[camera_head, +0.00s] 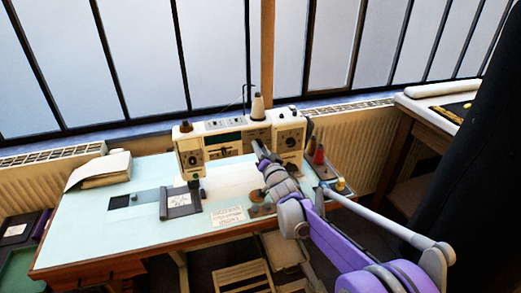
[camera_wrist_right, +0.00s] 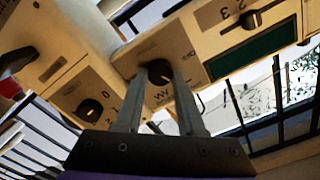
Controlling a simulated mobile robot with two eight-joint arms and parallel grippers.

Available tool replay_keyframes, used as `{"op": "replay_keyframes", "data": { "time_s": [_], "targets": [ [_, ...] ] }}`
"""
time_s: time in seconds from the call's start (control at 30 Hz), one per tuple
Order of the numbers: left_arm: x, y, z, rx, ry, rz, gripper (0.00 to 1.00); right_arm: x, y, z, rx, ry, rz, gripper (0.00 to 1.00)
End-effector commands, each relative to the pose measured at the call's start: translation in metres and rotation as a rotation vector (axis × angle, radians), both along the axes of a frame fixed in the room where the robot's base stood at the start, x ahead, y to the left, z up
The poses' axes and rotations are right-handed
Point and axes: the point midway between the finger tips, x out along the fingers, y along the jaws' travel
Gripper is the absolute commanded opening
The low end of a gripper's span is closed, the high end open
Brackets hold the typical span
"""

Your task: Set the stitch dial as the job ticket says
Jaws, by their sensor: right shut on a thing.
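The cream sewing machine (camera_head: 190,152) stands at the back of the pale table. My right gripper (camera_head: 262,150) reaches its front panel. In the right wrist view, my right gripper (camera_wrist_right: 160,82) is shut on a round black dial (camera_wrist_right: 158,70), with one finger on each side. A zigzag-like mark is printed beside this dial; its exact setting cannot be read. A white card (camera_head: 227,216) with printed lines lies at the table's front; the words are too small to read. My left gripper is not in view.
Another black knob (camera_wrist_right: 90,110) marked 0 and a slider (camera_wrist_right: 250,20) marked 2 and 3 are close to my fingers.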

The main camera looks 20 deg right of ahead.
Motion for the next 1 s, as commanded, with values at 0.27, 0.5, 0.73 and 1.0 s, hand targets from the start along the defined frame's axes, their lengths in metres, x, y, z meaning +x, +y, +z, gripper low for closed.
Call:
{"op": "replay_keyframes", "data": {
  "time_s": [0.27,0.5,0.73,1.0],
  "targets": [
    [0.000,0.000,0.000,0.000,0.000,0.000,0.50,0.000,0.000,0.000,0.003,0.001,-0.001,0.00],
    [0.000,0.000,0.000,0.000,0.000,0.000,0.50,0.000,0.000,0.000,0.002,0.000,0.000,0.62],
    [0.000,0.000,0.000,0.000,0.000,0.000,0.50,0.000,0.000,0.000,0.002,0.000,0.000,0.69],
    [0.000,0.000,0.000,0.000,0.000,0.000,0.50,-0.017,-0.001,0.000,0.002,0.001,-0.001,0.69]
  ]
}}
